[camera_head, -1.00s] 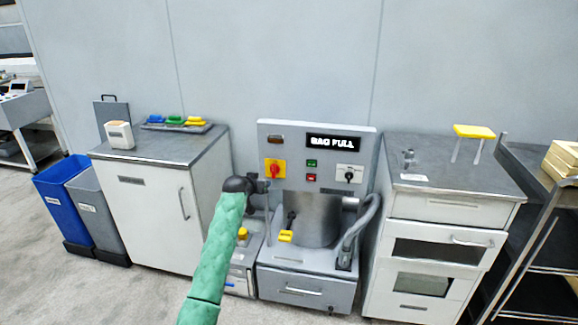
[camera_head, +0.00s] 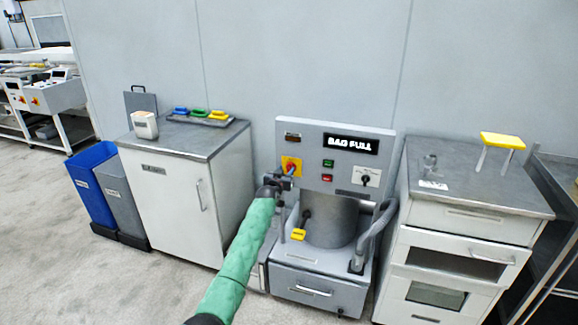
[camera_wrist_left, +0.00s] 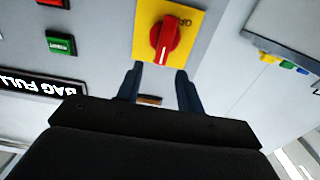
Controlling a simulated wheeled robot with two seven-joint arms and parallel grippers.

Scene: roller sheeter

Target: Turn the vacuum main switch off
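The vacuum main switch (camera_head: 293,167) is a red rotary knob on a yellow plate, at the upper left of the grey panel. In the left wrist view the red knob (camera_wrist_left: 166,40) shows large and upside down, with lettering partly visible beside it. My left gripper (camera_head: 283,182) is just below and in front of the yellow plate and covers part of it. In the left wrist view its two dark fingers (camera_wrist_left: 159,70) are apart and empty. The knob lies just beyond the fingertips, roughly centred between them; I cannot tell whether they touch it. My right gripper is not in view.
A lit "BAG FULL" sign (camera_head: 351,144), green button (camera_head: 328,163), red button (camera_head: 327,178) and black selector (camera_head: 365,180) share the panel. A hose (camera_head: 374,235) and metal drum (camera_head: 333,222) sit below. Cabinets (camera_head: 172,190) stand on both sides.

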